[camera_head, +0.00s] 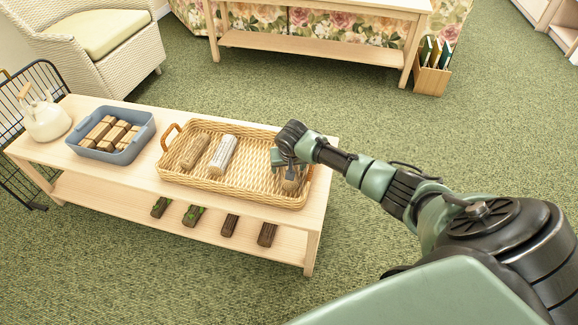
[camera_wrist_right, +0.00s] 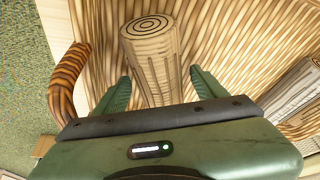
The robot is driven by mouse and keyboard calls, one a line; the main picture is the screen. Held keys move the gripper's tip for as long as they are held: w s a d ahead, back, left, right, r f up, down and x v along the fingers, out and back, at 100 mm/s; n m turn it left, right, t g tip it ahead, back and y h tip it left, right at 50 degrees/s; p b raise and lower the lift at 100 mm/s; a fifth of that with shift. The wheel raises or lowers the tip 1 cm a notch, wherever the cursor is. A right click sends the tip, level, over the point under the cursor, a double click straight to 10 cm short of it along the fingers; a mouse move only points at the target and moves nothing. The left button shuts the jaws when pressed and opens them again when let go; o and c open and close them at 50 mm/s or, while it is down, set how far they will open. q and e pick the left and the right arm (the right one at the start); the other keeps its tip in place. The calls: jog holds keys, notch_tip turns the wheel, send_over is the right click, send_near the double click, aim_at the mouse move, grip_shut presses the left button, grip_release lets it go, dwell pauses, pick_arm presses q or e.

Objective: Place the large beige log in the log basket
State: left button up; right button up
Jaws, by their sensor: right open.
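The log basket (camera_head: 240,190) is a shallow wicker tray with looped handles, standing on the wooden table. A beige log with a ringed end (camera_wrist_right: 150,52) is inside it at the right end; in the head view only a small part (camera_head: 290,186) shows under my gripper. My right gripper (camera_wrist_right: 160,76) is open, with its fingers apart on either side of this log. I cannot tell whether they touch it. A tan log (camera_head: 195,151) and a whitish bark log (camera_head: 222,154) lie further left in the basket. My left gripper is not in view.
A blue bin (camera_head: 134,148) of wood pieces and a cream kettle (camera_head: 46,120) stand left on the table. Several dark logs (camera_head: 229,225) lie on its lower shelf. A wicker armchair (camera_head: 110,45) and another table (camera_head: 310,42) stand behind; green carpet is clear between.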

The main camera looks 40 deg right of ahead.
jog(key=shift+r, duration=0.15)
jog(key=p+v, duration=0.1)
jog(key=v, duration=0.2)
jog(key=shift+p, duration=0.35)
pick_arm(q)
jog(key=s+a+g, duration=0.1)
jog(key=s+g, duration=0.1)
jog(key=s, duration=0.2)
pick_arm(e)
jog(key=shift+p+v, duration=0.45)
jog(key=shift+v, duration=0.65)
jog(key=shift+p+v, duration=0.35)
jog(key=shift+v, duration=0.7)
jog(key=p+v, duration=0.1)
jog(key=v, duration=0.2)
jog(key=shift+s+r, duration=0.1)
jog(key=shift+r, duration=0.2)
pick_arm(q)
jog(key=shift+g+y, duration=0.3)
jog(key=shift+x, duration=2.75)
pick_arm(e)
jog(key=shift+s+a+r, duration=0.15)
jog(key=shift+s+r, duration=0.05)
jog(key=shift+r, duration=0.2)
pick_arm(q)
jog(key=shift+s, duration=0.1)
